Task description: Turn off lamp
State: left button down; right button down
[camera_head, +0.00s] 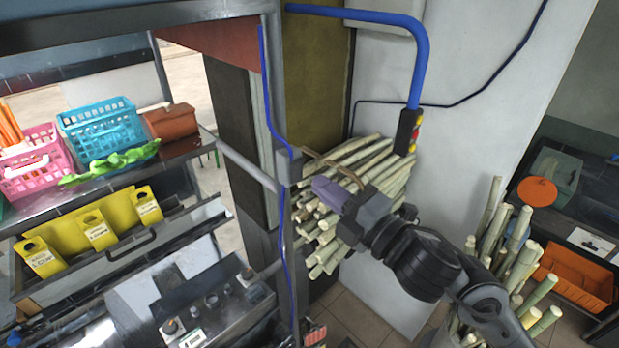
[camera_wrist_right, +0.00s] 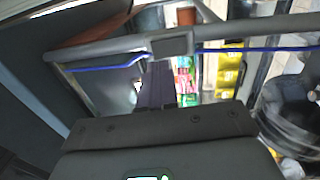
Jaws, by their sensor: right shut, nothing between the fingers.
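No lamp can be made out for certain in either view. A small grey box (camera_head: 289,166) sits on the metal post (camera_head: 281,80), with a blue cable running to it. It is likely a switch box, and it also shows on the bar in the right wrist view (camera_wrist_right: 170,44). My right gripper (camera_head: 322,190) is shut and empty, its purple fingers pointing left towards the post, just right of and below the box. The fingers also show in the right wrist view (camera_wrist_right: 157,80), just below the box; I cannot tell if they touch it. My left gripper is out of view.
Bundled sugarcane (camera_head: 365,160) stands behind my right gripper. A black button box (camera_head: 407,132) hangs from a blue pipe (camera_head: 421,60) above my arm. Left are a blue basket (camera_head: 98,130), a pink basket (camera_head: 35,165) and yellow cup signs. An orange crate (camera_head: 575,275) is at right.

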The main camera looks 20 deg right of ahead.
aim_at(298, 167)
jog(key=shift+x, duration=2.15)
jog(key=shift+w+r+p, duration=0.1)
jog(key=shift+r+p, duration=0.15)
jog(key=shift+p, duration=0.65)
jog(key=shift+f, duration=0.2)
